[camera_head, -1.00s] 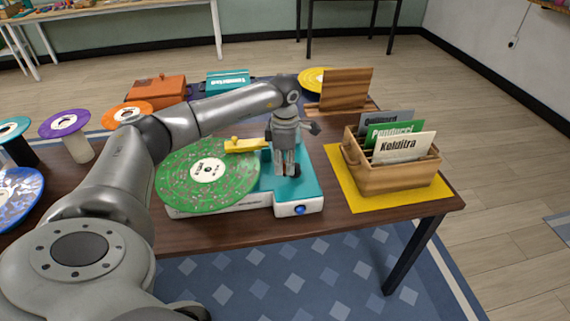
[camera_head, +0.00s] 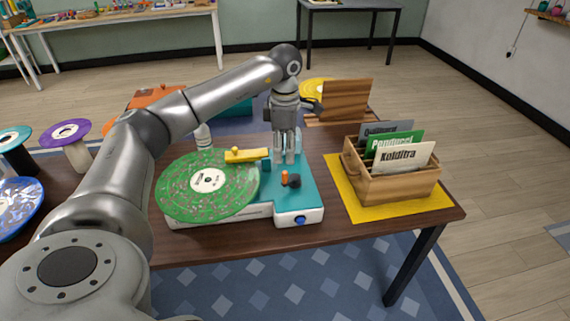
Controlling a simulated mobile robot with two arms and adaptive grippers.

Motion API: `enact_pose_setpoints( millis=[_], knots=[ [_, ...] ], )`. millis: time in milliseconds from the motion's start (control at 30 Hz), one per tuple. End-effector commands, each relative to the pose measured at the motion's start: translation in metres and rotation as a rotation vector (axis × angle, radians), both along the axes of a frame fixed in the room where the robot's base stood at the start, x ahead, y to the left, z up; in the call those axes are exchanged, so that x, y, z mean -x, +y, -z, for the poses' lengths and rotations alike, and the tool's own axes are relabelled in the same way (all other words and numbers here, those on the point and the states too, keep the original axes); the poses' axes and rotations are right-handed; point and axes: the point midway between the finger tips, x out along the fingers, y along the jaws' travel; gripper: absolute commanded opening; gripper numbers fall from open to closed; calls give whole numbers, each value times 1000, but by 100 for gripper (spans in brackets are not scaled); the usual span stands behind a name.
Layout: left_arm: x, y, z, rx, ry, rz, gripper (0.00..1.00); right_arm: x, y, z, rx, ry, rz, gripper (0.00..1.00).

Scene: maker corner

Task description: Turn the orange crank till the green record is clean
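The green record (camera_head: 185,198) lies on the white and teal record machine (camera_head: 308,200), with specks still spread over its surface. A yellow arm piece (camera_head: 247,155) reaches over its edge. The small orange crank knob (camera_head: 284,174) stands on the machine's teal top, beside a dark round part (camera_head: 294,181). My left gripper (camera_head: 287,158) points down just above and behind the crank, apart from it. Its fingers look spread with nothing between them. My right gripper is not in view.
A wooden crate (camera_head: 395,185) of record sleeves stands on a yellow mat (camera_head: 352,200) at the right. A purple record (camera_head: 68,131) and other records on stands are at the left. A wooden rack (camera_head: 345,97) stands behind. A blue button (camera_head: 300,219) is on the machine's front.

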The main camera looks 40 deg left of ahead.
Motion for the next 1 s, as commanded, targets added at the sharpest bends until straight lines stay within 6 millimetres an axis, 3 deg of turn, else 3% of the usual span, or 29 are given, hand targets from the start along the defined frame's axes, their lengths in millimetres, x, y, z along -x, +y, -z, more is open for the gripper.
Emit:
enact_pose_setpoints(
  millis=[233, 767, 867, 967, 1000],
  knots=[
    [0, 0, -28, 0, -1, 0, 38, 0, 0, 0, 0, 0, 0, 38],
    [-1, -4, -28, 10, -3, 5, 38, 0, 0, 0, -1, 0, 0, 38],
    [-8, -30, -15, 76, -28, 30, 38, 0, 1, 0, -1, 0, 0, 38],
    [-19, -88, 7, 237, -79, 64, 38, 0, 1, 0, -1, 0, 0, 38],
    [-22, -120, 15, 329, -103, 75, 38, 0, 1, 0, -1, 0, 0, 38]
  ],
)
